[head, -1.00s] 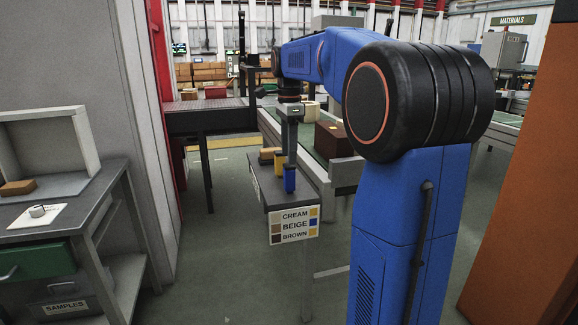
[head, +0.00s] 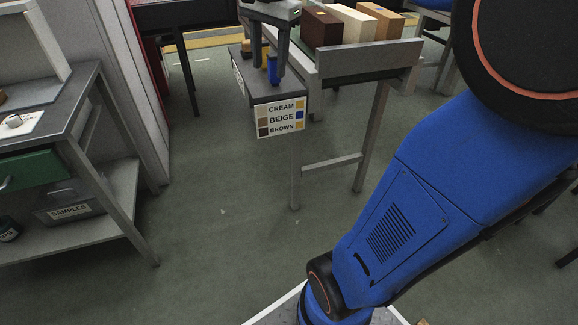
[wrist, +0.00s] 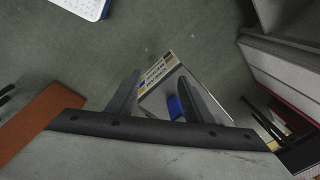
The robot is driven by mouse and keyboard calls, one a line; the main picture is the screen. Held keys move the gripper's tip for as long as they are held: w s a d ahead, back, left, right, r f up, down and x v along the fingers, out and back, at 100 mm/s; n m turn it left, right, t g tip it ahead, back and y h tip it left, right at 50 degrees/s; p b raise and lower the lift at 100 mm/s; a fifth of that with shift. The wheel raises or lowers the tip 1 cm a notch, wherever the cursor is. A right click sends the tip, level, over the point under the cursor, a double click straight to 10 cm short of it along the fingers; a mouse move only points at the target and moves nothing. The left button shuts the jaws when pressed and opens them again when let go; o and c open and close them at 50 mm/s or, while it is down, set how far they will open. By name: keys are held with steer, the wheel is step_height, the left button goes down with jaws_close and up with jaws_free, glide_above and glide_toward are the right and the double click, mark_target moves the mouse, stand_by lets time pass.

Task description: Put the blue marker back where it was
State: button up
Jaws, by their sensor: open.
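The blue marker (head: 272,70) stands upright on a small dark shelf (head: 237,92) in the head view. It also shows in the wrist view (wrist: 175,107), between my fingers and nearer the right one. My gripper (head: 269,64) is open, with its fingers on either side of the marker in the head view. It looks empty; I cannot tell whether a finger touches the marker.
A sign (head: 279,117) on the shelf's front lists cream, beige and brown with colour swatches. Brown (head: 321,30), cream (head: 350,24) and tan (head: 381,22) blocks stand on the conveyor at right. A grey bench (head: 80,110) stands at left. The floor between is clear.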

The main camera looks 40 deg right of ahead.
steer(key=s+a+f+n+t, duration=0.1)
steer(key=s+a+f+n, duration=0.3)
steer(key=s+f+n, duration=0.2)
steer(key=s+a+f+n+t, duration=0.2)
steer(key=s+f+n, duration=0.5)
steer(key=s+f, duration=0.4)
steer(key=shift+s+a+f+n, duration=0.15)
steer(key=shift+s+a+n, duration=0.15)
steer(key=shift+s+a, duration=0.8)
steer(key=shift+s+d, duration=0.15)
steer(key=shift+d, duration=0.05)
